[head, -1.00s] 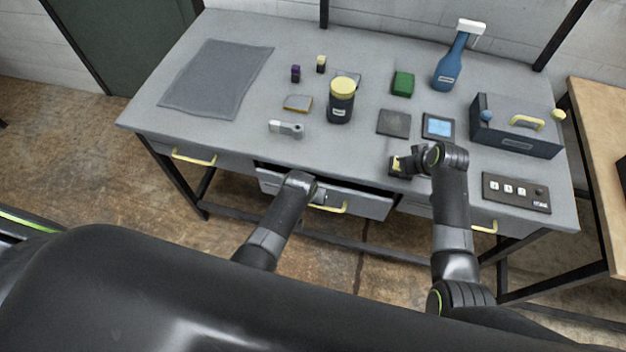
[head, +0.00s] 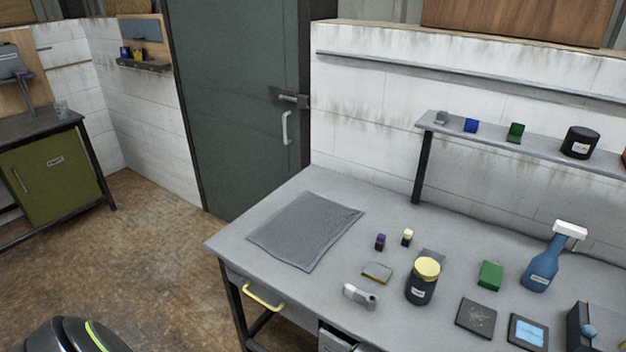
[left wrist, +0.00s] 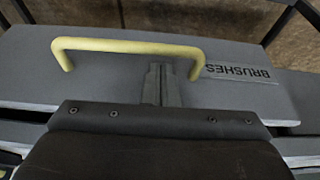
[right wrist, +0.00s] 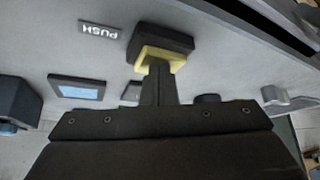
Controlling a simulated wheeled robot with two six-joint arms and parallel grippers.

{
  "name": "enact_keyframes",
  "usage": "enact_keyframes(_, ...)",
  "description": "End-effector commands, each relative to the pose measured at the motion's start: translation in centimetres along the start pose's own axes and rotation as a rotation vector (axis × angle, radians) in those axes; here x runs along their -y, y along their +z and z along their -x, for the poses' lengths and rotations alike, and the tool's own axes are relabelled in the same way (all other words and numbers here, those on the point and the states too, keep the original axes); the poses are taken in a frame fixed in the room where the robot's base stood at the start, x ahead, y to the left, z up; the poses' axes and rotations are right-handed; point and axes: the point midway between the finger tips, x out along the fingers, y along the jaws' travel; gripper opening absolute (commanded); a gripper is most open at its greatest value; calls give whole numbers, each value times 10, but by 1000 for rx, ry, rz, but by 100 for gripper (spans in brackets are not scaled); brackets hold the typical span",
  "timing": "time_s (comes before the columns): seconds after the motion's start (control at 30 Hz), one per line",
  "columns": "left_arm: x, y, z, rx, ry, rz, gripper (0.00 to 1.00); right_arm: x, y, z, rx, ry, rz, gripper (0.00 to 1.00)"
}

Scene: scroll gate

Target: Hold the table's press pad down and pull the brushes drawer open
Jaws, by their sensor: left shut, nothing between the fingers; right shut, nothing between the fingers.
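The brushes drawer (left wrist: 110,80) has a grey front with a BRUSHES label and a yellow bar handle (left wrist: 125,45) in the left wrist view. My left gripper (left wrist: 160,70) is shut and empty, its tips within the handle's span; I cannot tell whether they touch the bar. In the head view only a corner of the open drawer (head: 336,340) shows at the bottom edge. The press pad (right wrist: 163,45), black and yellow beside a PUSH label, is in the right wrist view. My right gripper (right wrist: 157,68) is shut and empty with its tips at the pad; how far down it is, I cannot tell.
The table (head: 225,243) holds a grey mat (head: 305,230), a yellow-lidded jar (head: 421,290), a blue spray bottle (head: 543,265), a green block (head: 490,274) and other small items. Another yellow-handled drawer (head: 262,296) is at the left. A shelf (head: 470,137) and green door (head: 235,100) stand behind.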

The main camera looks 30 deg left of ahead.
Motion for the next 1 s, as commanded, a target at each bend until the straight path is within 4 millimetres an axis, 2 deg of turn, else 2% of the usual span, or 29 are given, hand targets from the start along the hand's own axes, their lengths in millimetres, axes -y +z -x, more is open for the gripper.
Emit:
enact_keyframes(0.03,1,-10,-2,-7,-1,-3,0,0,5,-2,11,-2,-2,0)
enact_keyframes(0.13,0,-23,-6,-7,0,-2,0,0,5,-2,11,-2,-2,0)
enact_keyframes(0.33,0,-40,-10,-7,-1,0,0,0,5,-2,11,-2,-2,0)
enact_keyframes(0.67,0,-38,21,-7,1,2,0,0,4,-2,9,-2,-2,0)
enact_keyframes(1.0,0,-38,65,-7,0,1,0,0,4,-2,9,-2,-1,0)
